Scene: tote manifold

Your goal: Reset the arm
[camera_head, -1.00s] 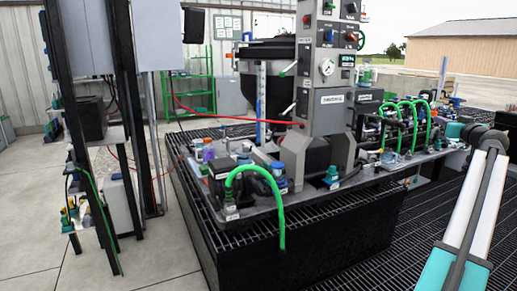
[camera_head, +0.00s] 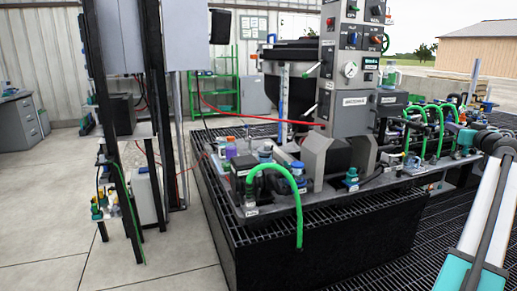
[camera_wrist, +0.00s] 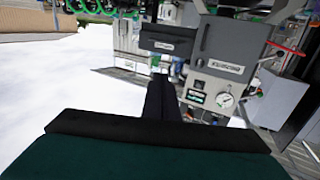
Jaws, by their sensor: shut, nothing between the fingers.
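My arm stretches up the right edge of the head view, with a white and grey link and a teal section at the bottom. My gripper (camera_wrist: 161,98) shows in the wrist view as dark fingers closed together, extending up from a black and teal body. Nothing is held between them. The grey control panel (camera_head: 352,75) with a gauge, knobs and levers stands at the centre of the head view. The same panel shows tilted beyond the fingers in the wrist view (camera_wrist: 222,75). The fingers appear clear of it; the exact distance cannot be told.
A bench (camera_head: 262,207) with bottles, fittings and green hoses stands on a dark grated platform (camera_head: 330,236). A dark post rack (camera_head: 104,95) stands at the left. A green shelf (camera_head: 214,92) and grey drawers (camera_head: 18,122) are farther back. Concrete floor (camera_head: 50,190) at the left is open.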

